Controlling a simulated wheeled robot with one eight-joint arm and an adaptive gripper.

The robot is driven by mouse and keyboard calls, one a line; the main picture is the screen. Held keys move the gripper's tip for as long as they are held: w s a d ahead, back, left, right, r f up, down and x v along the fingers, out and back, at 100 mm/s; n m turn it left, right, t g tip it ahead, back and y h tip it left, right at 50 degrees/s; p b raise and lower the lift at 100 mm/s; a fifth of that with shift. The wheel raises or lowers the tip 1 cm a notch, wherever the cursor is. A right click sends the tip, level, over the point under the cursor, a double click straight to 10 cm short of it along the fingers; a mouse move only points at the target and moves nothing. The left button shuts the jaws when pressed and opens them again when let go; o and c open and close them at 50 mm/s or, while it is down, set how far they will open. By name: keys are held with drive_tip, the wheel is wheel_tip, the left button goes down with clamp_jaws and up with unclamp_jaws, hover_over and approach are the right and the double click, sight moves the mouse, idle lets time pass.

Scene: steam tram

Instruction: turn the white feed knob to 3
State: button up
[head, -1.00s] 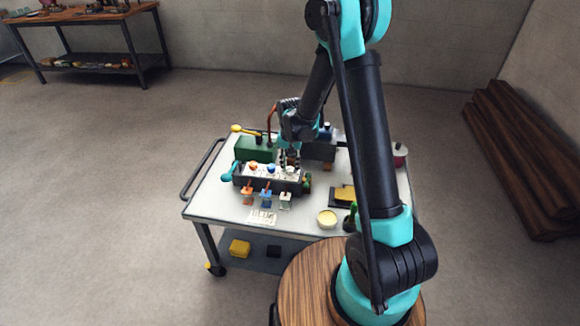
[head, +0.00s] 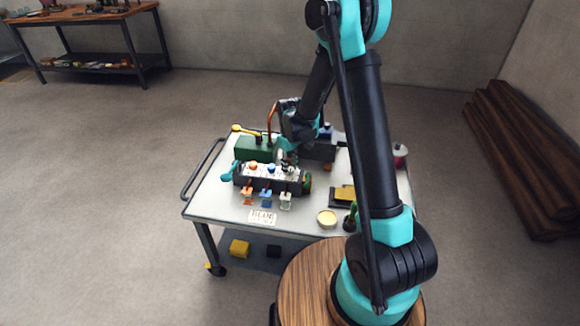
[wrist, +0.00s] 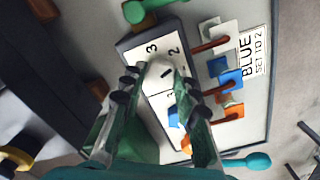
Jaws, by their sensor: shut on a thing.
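The white feed knob (wrist: 158,72) is on the pale dial plate of the dark control box (head: 270,182). In the wrist view the numbers 3 and 2 stand beyond the knob. A dark mark shows at its right side, but I cannot tell whether it is a pointer or a printed 1. My gripper (wrist: 160,82) is shut on the white feed knob, one dark finger on each side. In the head view my gripper (head: 289,163) is over the right end of the box and mostly hides the knob.
Blue (head: 268,168) and orange (head: 252,167) knobs sit left of the white one. Levers with orange, blue and white tags hang along the box's front. A card reading BLUE SET TO 2 (head: 263,217) lies before it. A green block (head: 255,148) stands behind.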

sight(290, 169)
drive_tip(key=n, duration=1.3)
drive_tip(key=shift+n, duration=0.4)
idle(0.3)
drive_tip(key=o, duration=1.2)
drive_tip(key=shift+c, duration=0.2)
drive_tip(key=shift+r, duration=0.1)
wheel_tip(290, 169, up, 12)
